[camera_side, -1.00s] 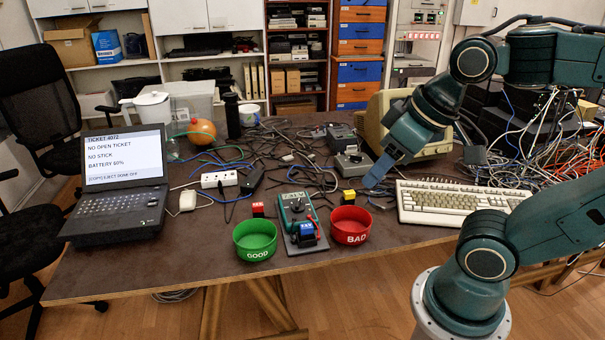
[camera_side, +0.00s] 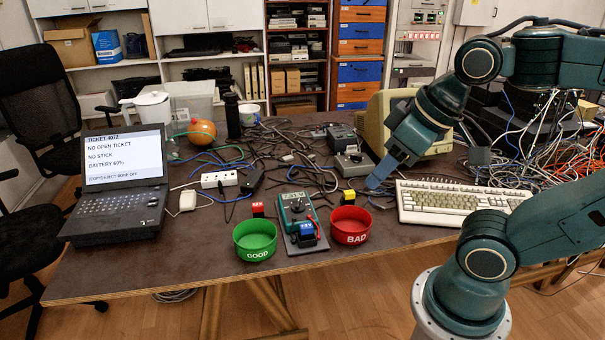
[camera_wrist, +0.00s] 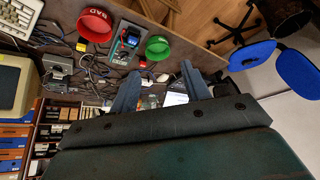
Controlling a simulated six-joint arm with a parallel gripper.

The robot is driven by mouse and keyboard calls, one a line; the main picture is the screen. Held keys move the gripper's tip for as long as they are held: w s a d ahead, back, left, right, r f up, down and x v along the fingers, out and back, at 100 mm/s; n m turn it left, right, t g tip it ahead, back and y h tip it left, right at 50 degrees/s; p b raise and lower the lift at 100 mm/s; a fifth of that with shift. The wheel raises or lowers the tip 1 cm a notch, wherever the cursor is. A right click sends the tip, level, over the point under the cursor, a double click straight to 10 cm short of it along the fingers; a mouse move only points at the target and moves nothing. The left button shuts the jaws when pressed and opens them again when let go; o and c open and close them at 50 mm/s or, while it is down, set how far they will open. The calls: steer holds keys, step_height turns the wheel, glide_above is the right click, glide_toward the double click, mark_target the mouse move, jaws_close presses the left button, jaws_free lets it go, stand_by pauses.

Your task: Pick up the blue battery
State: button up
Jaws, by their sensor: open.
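The blue battery (camera_side: 306,231) sits upright in the front part of the tester (camera_side: 293,211), a dark plate with a teal meter, between the green and red bowls. A red lead shows beside it. In the wrist view the blue battery (camera_wrist: 131,40) shows small, on the tester. My gripper (camera_side: 375,183) is above the table, to the right of and behind the red bowl, well apart from the battery. Its two fingers (camera_wrist: 160,78) stand apart in the wrist view with nothing held between them.
A green GOOD bowl (camera_side: 255,241) and red BAD bowl (camera_side: 350,227) flank the tester. A red block (camera_side: 257,209) and yellow block (camera_side: 348,197) stand behind. The laptop (camera_side: 120,190) is left, the keyboard (camera_side: 457,202) right. Cables cover the table behind.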

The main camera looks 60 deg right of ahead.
stand_by(0.5)
steer(key=w+d+f+m+g+y, duration=0.1)
steer(key=w+d+f+m, duration=0.2)
steer(key=w+m, duration=0.35)
steer(key=w+d+f+m+g, duration=0.1)
steer(key=w+d+f+m, duration=0.2)
steer(key=w+m, duration=0.35)
steer(key=w+d+f+m+y, duration=0.1)
steer(key=w+d+f+m, duration=0.1)
steer(key=d+f+m, duration=0.3)
steer(key=w+d+f+m+y, duration=0.1)
steer(key=w+d+f+m, duration=0.2)
steer(key=d+f+m, duration=0.2)
step_height(320, 180, down, 4)
steer(key=m, duration=0.4)
steer(key=shift+w+r, duration=0.25)
steer(key=shift+a, duration=0.1)
